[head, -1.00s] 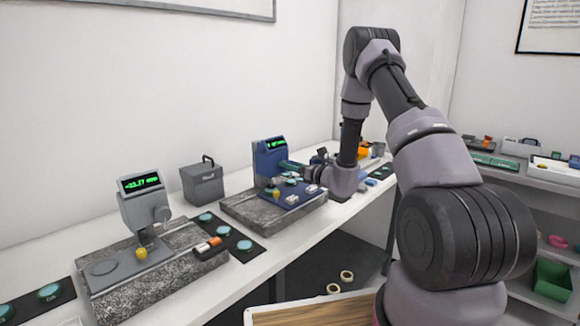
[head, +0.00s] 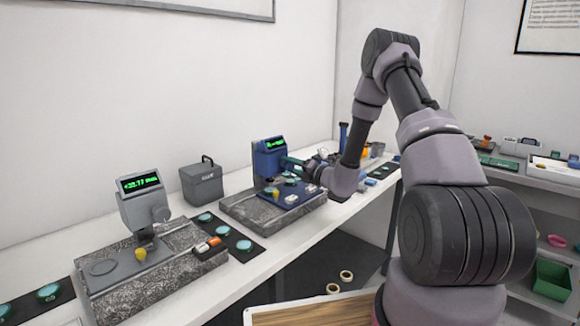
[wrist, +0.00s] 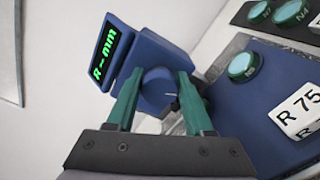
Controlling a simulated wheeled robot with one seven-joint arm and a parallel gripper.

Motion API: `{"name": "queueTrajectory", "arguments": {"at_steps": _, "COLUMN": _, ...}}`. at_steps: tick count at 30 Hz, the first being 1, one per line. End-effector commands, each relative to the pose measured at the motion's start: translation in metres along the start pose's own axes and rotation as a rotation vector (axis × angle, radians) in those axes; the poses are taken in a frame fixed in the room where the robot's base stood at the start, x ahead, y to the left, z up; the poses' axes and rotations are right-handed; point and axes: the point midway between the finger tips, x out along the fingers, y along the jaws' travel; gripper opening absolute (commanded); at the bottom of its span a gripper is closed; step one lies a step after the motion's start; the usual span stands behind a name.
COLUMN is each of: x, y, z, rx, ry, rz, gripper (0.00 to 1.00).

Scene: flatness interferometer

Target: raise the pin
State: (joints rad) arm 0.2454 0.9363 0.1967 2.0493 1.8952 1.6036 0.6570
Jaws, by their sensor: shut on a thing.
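The blue gauge (head: 268,160) stands on a speckled stone base in the head view, with a green display. In the wrist view the blue gauge (wrist: 165,57) is close, and its display (wrist: 107,52) reads "R –mm". My gripper (wrist: 158,88) has its two teal fingers on either side of the round blue knob (wrist: 158,80) on the gauge and is shut on it. In the head view my gripper (head: 290,162) reaches the gauge from the right. A thin dark pointed part shows beside the knob; I cannot tell whether it is the pin.
A blue plate (wrist: 250,115) holds a teal disc (wrist: 244,66) and a white block marked "R 75" (wrist: 298,113). A grey gauge (head: 143,205) stands on another stone base at the left. A grey box (head: 203,183) stands behind. Loose rings lie on the floor.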

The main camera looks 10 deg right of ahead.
Motion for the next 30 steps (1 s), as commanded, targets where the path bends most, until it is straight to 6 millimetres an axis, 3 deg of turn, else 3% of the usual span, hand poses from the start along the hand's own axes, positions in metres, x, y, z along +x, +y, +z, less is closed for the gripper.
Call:
{"name": "queueTrajectory", "arguments": {"at_steps": 15, "x": -0.001, "y": -0.0029, "z": -0.0006, "rx": 0.367, "ry": 0.0, "rz": -0.004, "gripper": 0.0}}
{"name": "queueTrajectory", "arguments": {"at_steps": 30, "x": -0.001, "y": -0.0032, "z": -0.001, "rx": 0.454, "ry": 0.0, "rz": -0.004, "gripper": 0.0}}
